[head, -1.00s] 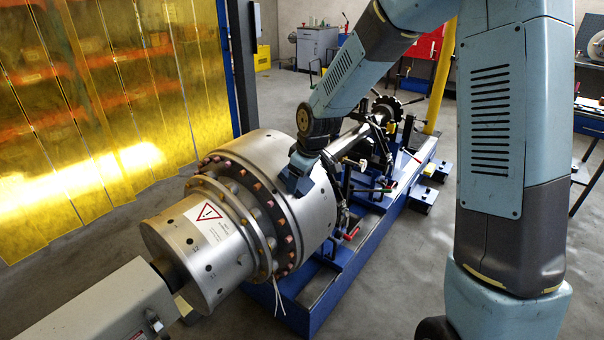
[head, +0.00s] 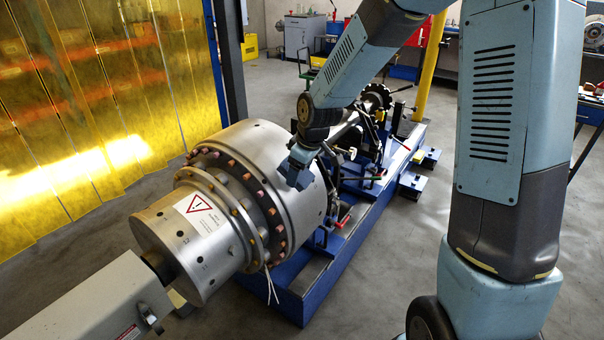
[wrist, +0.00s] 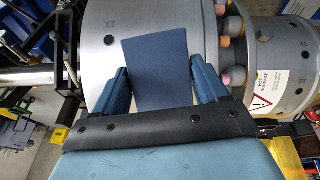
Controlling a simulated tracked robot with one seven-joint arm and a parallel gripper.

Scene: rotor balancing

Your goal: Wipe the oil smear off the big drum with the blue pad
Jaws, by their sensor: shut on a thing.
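The big drum (head: 252,141) is a silver cylinder lying on its side, with a bolted flange at its left. My gripper (head: 296,177) is over the drum's upper right part in the head view. In the wrist view, my gripper (wrist: 158,72) is shut on the dark blue pad (wrist: 158,70), a flat sheet between the two blue fingers. The pad lies over the drum's curved surface (wrist: 108,40); I cannot tell whether it touches. No oil smear shows on the visible metal; the pad and gripper hide part of the drum.
A smaller silver cylinder (head: 193,238) with a warning label joins the flange on the left. The blue bed frame (head: 318,288) carries the rotor, with a shaft and toothed wheel behind. A yellow curtain (head: 95,110) hangs at left. Grey floor is open at right.

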